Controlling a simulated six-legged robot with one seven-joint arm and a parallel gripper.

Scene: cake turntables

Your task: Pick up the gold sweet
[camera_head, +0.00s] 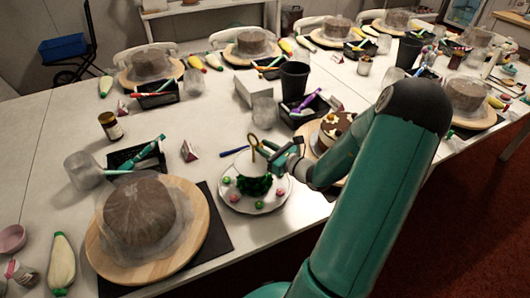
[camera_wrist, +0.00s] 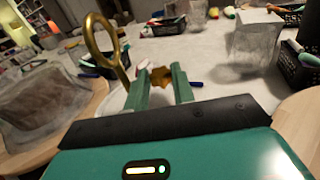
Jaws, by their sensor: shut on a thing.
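The gold sweet (camera_wrist: 161,77) sits between the two green fingertips of my gripper (camera_wrist: 160,84) in the wrist view, and the fingers are shut on it. In the head view my gripper (camera_head: 272,153) is above a white plate (camera_head: 240,206), and the sweet is too small to make out there. The plate holds pink and green sweets around a dark green middle. A gold ring handle (camera_wrist: 103,47) stands upright just left of my fingers in the wrist view, and it also shows in the head view (camera_head: 253,142).
A brown cake under a clear cover (camera_head: 138,212) stands on a round wooden board (camera_head: 97,250) at the left. A chocolate cake (camera_head: 335,127) is partly behind my arm. A black cup (camera_head: 294,80), white box (camera_head: 252,88) and black tool trays (camera_head: 137,158) stand around the plate.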

